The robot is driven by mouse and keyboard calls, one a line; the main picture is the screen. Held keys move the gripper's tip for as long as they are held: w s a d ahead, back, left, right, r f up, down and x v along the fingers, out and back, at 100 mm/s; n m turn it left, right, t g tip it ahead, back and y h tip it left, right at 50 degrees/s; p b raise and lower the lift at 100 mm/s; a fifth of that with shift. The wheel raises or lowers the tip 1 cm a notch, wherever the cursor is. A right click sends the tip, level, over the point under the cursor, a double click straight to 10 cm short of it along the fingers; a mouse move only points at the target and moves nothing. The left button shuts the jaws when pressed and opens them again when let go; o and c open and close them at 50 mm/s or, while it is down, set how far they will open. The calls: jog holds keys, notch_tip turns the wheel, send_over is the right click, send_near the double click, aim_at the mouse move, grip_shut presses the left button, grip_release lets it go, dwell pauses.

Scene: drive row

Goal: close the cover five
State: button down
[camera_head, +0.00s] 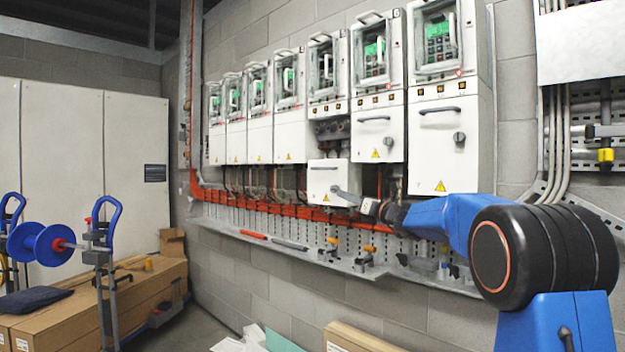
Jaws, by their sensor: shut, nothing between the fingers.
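A row of white drive units hangs on the block wall. On the fifth from the left, the lower white cover (322,176) is open, sitting below its bay. The dark terminal bay (332,131) above it is exposed. My gripper (340,192) is shut and empty, its tip in front of the right part of this cover. I cannot tell whether the tip touches the cover. The gripper hides part of the cover's lower right.
The neighbouring lower covers on the left (290,140) and right (378,137) are shut. Below runs an orange cable band (265,205) and a narrow grey shelf (285,243) with tools and clamps. Cartons (140,290) and a blue reel (50,245) stand at the left.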

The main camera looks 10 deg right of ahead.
aim_at(326, 168)
jog(key=w+a+r, duration=0.1)
jog(key=w, duration=0.2)
jog(key=w+a+r, duration=0.4)
jog(key=w, duration=0.1)
jog(key=shift+w+r, duration=0.1)
jog(key=shift+w, duration=0.2)
jog(key=shift+w+d+r, duration=0.1)
jog(key=shift+r, duration=0.5)
jog(key=shift+r, duration=0.1)
notch_tip(326, 168, up, 4)
jog(key=shift+r, duration=0.1)
